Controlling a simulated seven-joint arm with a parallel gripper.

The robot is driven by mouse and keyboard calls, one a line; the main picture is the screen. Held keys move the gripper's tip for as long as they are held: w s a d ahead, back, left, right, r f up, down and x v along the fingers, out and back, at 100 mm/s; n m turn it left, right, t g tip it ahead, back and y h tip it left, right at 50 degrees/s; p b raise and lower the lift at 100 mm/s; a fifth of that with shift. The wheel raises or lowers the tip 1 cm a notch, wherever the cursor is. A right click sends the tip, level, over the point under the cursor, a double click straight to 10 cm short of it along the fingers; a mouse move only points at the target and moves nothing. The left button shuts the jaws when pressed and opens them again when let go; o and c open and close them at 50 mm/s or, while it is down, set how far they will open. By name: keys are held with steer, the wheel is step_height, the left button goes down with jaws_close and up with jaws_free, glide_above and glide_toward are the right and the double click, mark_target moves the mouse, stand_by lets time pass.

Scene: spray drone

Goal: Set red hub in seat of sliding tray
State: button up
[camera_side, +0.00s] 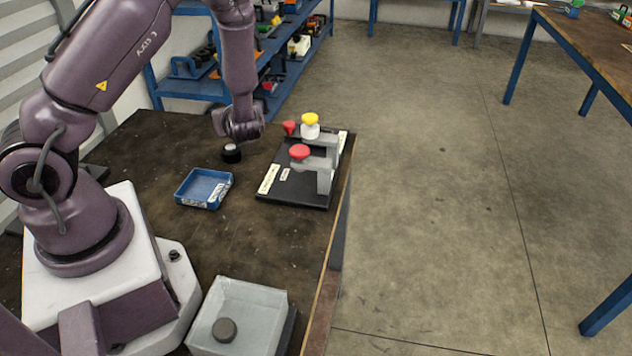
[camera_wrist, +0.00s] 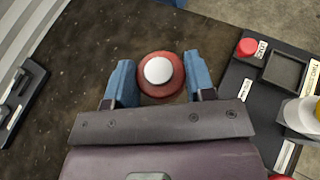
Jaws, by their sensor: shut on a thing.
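My gripper (camera_wrist: 157,78) has its two blue fingers on either side of a round red hub (camera_wrist: 143,88) with a white top, and is shut on it. In the side view my gripper (camera_side: 233,148) points down over the table, left of the black fixture plate (camera_side: 268,199). A dark round shape with a pale top shows there, and I cannot tell if it touches the table. A dark square tray with a raised rim (camera_wrist: 285,69), which looks empty, is on the fixture at the right of the wrist view. I cannot make out its seat clearly.
The fixture carries a red knob (camera_side: 300,152), a yellow-topped white knob (camera_side: 310,121), a smaller red knob (camera_wrist: 247,47) and grey blocks (camera_side: 324,178). A blue tray (camera_side: 205,189) lies nearby. A clear bin (camera_side: 265,296) holding a dark disc (camera_side: 225,330) stands in front.

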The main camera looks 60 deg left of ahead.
steer(key=w+d+r+m+t+h, duration=0.2)
steer(key=w+d+r+m+t, duration=0.2)
steer(key=d, duration=0.3)
steer(key=w+d+r+m+t+h, duration=0.3)
steer(key=w+d+r+m+t, duration=0.1)
steer(key=w+d, duration=0.15)
steer(key=d+r+m+t+h, duration=0.2)
steer(key=d+r+m+h, duration=0.2)
steer(key=d+r, duration=0.65)
steer(key=s+a+f+n+g+y, duration=0.35)
steer(key=a+f+n+y, duration=0.35)
steer(key=a+f, duration=0.8)
steer(key=s+a+f+n+g+y, duration=0.2)
steer(key=s+a+n+g, duration=0.6)
steer(key=s+a+g, duration=0.1)
steer(key=shift+s+a+f+g, duration=0.25)
steer(key=shift+a+g, duration=0.5)
steer(key=shift+a, duration=0.4)
